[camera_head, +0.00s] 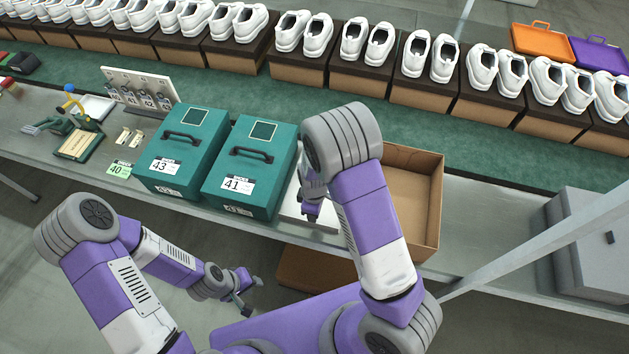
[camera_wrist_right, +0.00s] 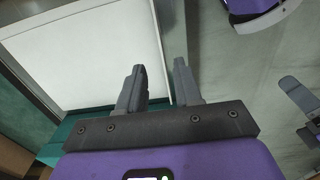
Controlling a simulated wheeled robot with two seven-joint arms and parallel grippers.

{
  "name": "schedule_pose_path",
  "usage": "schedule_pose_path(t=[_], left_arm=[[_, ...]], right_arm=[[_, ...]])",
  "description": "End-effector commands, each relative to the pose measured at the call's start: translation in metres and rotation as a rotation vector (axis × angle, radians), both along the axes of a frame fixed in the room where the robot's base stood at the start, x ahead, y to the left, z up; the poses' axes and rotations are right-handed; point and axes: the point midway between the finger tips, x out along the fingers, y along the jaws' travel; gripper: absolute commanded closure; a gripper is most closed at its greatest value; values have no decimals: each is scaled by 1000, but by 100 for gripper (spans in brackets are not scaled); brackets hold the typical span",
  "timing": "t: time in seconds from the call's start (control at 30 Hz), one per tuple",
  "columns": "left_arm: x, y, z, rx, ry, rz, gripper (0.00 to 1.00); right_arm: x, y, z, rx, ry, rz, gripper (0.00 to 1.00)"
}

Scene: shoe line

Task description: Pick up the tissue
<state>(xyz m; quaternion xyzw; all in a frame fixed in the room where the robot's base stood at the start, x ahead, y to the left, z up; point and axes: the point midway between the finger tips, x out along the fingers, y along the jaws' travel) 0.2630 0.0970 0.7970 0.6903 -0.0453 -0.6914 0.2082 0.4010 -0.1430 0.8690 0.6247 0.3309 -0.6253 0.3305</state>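A flat white sheet or panel, likely the tissue (camera_head: 292,212), lies at the table's front, right of the teal boxes. It is partly hidden by my right arm. In the right wrist view the large white surface (camera_wrist_right: 85,50) fills the upper left. My right gripper (camera_head: 311,212) is over its right side. Its two fingers (camera_wrist_right: 160,75) are apart, with the white surface's edge showing between them. Whether they touch it I cannot tell. My left gripper (camera_head: 250,295) hangs in front of the table, low and away from it, with its fingers apart and empty.
Teal boxes marked 43 (camera_head: 187,140) and 41 (camera_head: 256,160) stand left of the white surface. An open cardboard box (camera_head: 428,205) stands just right, behind my right arm. A grey case (camera_head: 590,240) is far right.

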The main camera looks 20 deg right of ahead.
Motion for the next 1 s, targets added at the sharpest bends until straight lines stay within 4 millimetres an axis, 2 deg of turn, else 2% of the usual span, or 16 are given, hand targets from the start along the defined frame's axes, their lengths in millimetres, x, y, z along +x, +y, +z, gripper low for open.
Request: schedule_pose_path(t=[0.5, 0.8, 0.87, 1.0], left_arm=[[0, 0, -10, 0, 1, 0, 66], [0, 0, -10, 0, 1, 0, 66], [0, 0, -10, 0, 1, 0, 66], [0, 0, -10, 0, 1, 0, 66]], right_arm=[[4, 4, -67, -1, 3, 4, 66], [4, 4, -72, 0, 1, 3, 66], [4, 4, -72, 0, 1, 3, 74], [4, 4, -72, 0, 1, 3, 95]])
